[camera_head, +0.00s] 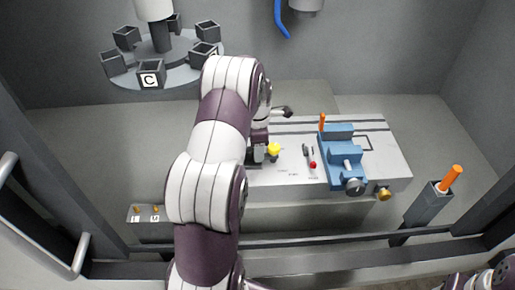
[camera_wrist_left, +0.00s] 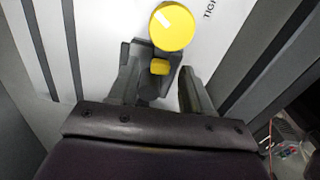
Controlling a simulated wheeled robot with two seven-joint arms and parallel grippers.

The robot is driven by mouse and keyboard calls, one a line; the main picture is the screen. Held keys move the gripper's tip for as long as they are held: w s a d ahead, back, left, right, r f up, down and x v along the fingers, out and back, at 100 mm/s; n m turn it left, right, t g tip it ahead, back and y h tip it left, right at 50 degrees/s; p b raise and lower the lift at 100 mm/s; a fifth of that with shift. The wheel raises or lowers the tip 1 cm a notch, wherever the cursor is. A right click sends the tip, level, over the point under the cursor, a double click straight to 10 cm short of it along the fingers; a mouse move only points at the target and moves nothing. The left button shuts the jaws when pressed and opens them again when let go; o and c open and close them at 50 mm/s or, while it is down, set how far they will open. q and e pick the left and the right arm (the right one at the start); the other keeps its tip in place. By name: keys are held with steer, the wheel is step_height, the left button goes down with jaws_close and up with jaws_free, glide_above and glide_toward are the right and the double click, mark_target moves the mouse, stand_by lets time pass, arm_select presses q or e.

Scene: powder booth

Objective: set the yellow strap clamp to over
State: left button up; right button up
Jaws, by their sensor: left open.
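My left gripper (camera_wrist_left: 160,78) is open, with one dark finger on each side of the small piece. I cannot tell whether either finger touches it. My left arm hides part of the clamp's surroundings. My right gripper is not visible.
A red-knobbed lever (camera_head: 312,164) and a blue vise (camera_head: 344,160) stand to the right on the bench (camera_head: 385,150). An orange-handled tool (camera_head: 450,178) stands in a grey holder at far right. A carousel (camera_head: 185,74) with several grey boxes is at back left.

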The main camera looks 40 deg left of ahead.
arm_select(q)
steer(key=shift+w+f, duration=0.1)
steer(key=shift+f, duration=0.25)
steer(key=shift+c, duration=0.3)
jaws_close()
steer(key=shift+w+a+m, duration=0.1)
steer(key=shift+a+m, duration=0.05)
steer(key=shift+m, duration=0.45)
steer(key=shift+o, duration=0.3)
jaws_free()
step_height(320, 180, up, 4)
steer(key=shift+w+r+b, duration=0.1)
steer(key=shift+w+b, duration=0.05)
steer(key=shift+b, duration=0.5)
step_height(320, 180, up, 8)
steer(key=p, duration=0.5)
steer(key=shift+r, duration=0.25)
